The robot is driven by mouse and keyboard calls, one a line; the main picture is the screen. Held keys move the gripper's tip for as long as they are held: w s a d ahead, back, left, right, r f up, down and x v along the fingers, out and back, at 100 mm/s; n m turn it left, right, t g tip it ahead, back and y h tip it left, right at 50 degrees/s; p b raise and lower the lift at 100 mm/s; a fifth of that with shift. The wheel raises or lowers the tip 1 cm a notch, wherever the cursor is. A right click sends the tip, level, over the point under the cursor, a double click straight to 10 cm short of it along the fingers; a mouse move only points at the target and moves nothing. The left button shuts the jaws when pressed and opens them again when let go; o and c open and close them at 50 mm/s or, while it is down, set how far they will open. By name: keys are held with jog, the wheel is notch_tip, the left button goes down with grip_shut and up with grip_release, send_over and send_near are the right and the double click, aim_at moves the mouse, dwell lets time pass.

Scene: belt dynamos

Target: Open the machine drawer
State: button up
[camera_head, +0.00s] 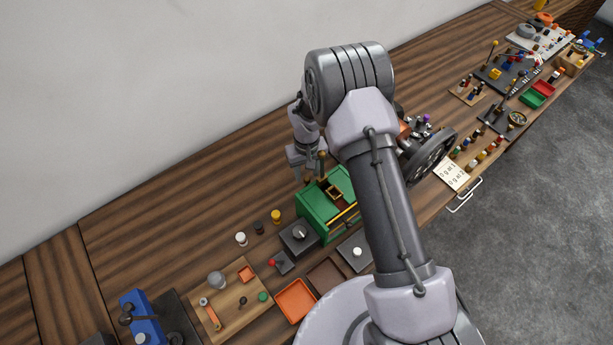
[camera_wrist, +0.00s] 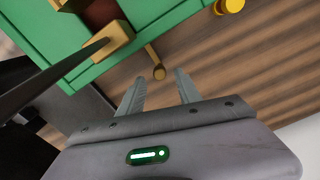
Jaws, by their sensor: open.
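The green machine (camera_head: 316,204) stands on the wooden bench near the middle of the head view, with a small brass-edged opening in its top and a brass bar at its front. In the wrist view the green body (camera_wrist: 45,35) fills the upper left, with a tan block (camera_wrist: 112,40) over a dark red recess. A thin brass rod with a round knob (camera_wrist: 159,73) sticks out from the green side. My gripper (camera_wrist: 160,82) is open and empty, its fingertips close to the knob, one to each side in the picture; contact cannot be told. I cannot make out the drawer clearly.
A dark flywheel (camera_head: 430,157) stands right of the machine, partly behind my arm. A dark box with a knob (camera_head: 299,236) and an orange tray (camera_head: 295,300) lie left and in front. The bench (camera_head: 170,180) behind and left is clear.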

aim_at(307, 177)
jog(key=shift+f, duration=1.5)
grip_shut()
jog(key=shift+w, duration=0.1)
